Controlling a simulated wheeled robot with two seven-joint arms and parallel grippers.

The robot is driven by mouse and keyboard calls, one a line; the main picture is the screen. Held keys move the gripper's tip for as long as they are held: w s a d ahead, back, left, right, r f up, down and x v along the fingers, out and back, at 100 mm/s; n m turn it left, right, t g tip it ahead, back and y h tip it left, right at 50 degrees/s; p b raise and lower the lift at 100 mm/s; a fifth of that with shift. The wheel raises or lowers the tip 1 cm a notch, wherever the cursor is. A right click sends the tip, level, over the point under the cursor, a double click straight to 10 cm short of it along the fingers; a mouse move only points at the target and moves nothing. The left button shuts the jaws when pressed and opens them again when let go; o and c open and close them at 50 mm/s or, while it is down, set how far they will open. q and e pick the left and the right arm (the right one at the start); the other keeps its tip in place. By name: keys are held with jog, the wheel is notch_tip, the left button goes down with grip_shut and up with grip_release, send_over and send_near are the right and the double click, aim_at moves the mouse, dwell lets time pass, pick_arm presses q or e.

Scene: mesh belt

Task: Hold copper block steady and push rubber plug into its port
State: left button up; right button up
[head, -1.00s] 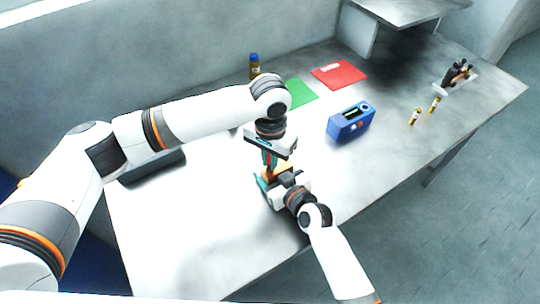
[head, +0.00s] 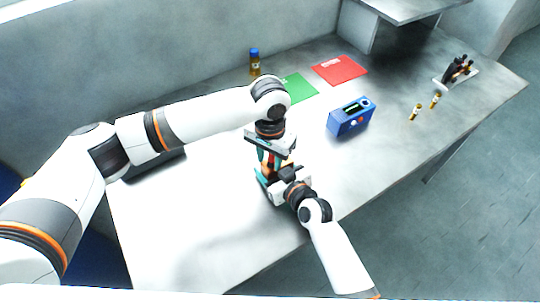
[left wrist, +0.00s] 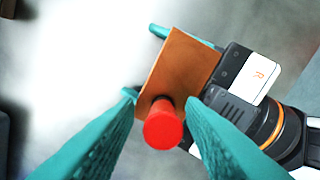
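The copper block (left wrist: 182,62) is a flat-faced brown piece between the teal fingers of my right gripper (left wrist: 142,62), which is shut on it. The red rubber plug (left wrist: 163,128) stands out from the block's edge towards the left wrist camera. How deep it sits in the port cannot be seen. My left gripper (left wrist: 161,98) has its teal fingers on either side of the plug, with narrow gaps showing. In the head view, my left gripper (head: 271,163) points down just above my right gripper (head: 270,184), and the block and plug are mostly hidden there.
A blue device (head: 351,118) with a display stands right of the grippers. Behind are a green sheet (head: 298,89), a red sheet (head: 340,69) and a blue-capped bottle (head: 254,62). Small vials (head: 415,112) and a rack (head: 458,72) are far right. The table's front left is clear.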

aim_at(270, 155)
pick_arm(q)
jog(key=shift+s, duration=0.1)
notch_tip(270, 155, up, 12)
dwell(0.5)
jog(key=shift+w+m, duration=0.2)
jog(key=shift+m, duration=0.1)
jog(key=c, duration=0.5)
jog(key=shift+w+d+f+m, duration=0.15)
jog(key=shift+w+f+m, duration=0.1)
jog(key=shift+m, duration=0.15)
jog(key=c, duration=0.3)
jog(key=shift+w+d+f+m, duration=0.2)
jog(key=shift+w+f+m, duration=0.15)
jog(key=shift+m, duration=0.55)
grip_shut()
jog(key=shift+w+f, duration=0.1)
jog(key=shift+f, duration=2.9)
